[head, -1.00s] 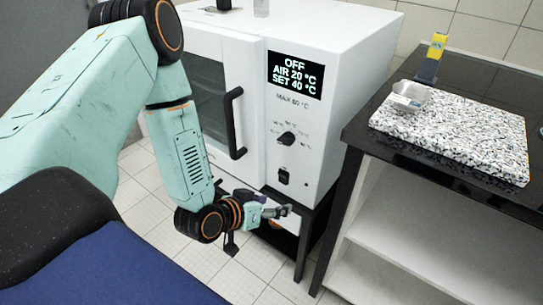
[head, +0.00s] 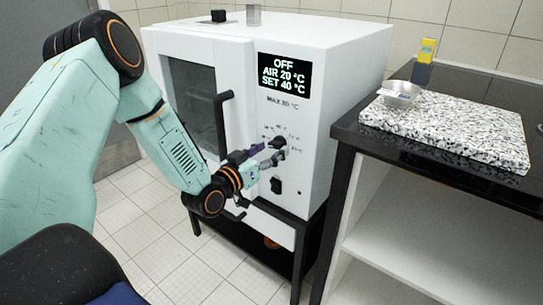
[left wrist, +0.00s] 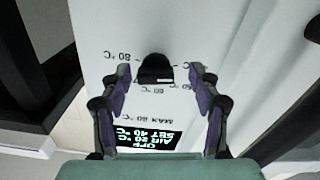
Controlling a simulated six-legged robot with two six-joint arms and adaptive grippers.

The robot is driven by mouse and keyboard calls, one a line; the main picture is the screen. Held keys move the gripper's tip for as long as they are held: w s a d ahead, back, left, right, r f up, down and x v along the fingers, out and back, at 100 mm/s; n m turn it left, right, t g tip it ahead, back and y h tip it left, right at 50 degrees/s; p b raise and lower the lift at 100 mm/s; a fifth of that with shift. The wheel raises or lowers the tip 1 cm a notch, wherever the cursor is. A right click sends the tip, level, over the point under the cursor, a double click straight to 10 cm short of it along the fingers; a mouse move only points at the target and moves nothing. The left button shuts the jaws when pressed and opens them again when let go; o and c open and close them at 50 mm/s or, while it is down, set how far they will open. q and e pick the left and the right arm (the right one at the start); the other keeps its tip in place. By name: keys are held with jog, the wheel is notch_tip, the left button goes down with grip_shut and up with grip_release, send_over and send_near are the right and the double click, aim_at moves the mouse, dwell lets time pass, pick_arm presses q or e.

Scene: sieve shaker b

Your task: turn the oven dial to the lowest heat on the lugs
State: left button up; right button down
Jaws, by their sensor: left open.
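The white oven (head: 310,70) stands left of the bench. Its display (head: 284,76) reads OFF, AIR 20 °C, SET 40 °C. The black dial (head: 278,142) is on the front panel below the display, with temperature marks around it. In the left wrist view the dial (left wrist: 155,68) lies ahead, between and beyond the fingertips. My left gripper (head: 268,155) is at the dial, its fingers open to either side; the left wrist view shows the open gripper (left wrist: 160,82) too. I cannot tell whether a finger touches the dial. My right gripper is not in view.
The oven door handle (head: 222,123) is close left of my left gripper. A black switch (head: 276,185) sits below the dial. The dark bench (head: 450,178) on the right holds a speckled slab (head: 460,130), a metal dish (head: 399,92) and a yellow-topped item (head: 427,50).

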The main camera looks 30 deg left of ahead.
pick_arm(q)
jog(key=shift+w+d+r, duration=0.2)
jog(key=shift+w+d, duration=0.15)
jog(key=shift+w, duration=0.05)
jog(key=shift+a+f, duration=0.1)
jog(key=shift+a, duration=0.1)
jog(key=shift+c, duration=0.2)
jog(key=shift+d, duration=0.15)
jog(key=c, duration=0.5)
jog(key=shift+s, duration=0.1)
jog(key=c, duration=0.6)
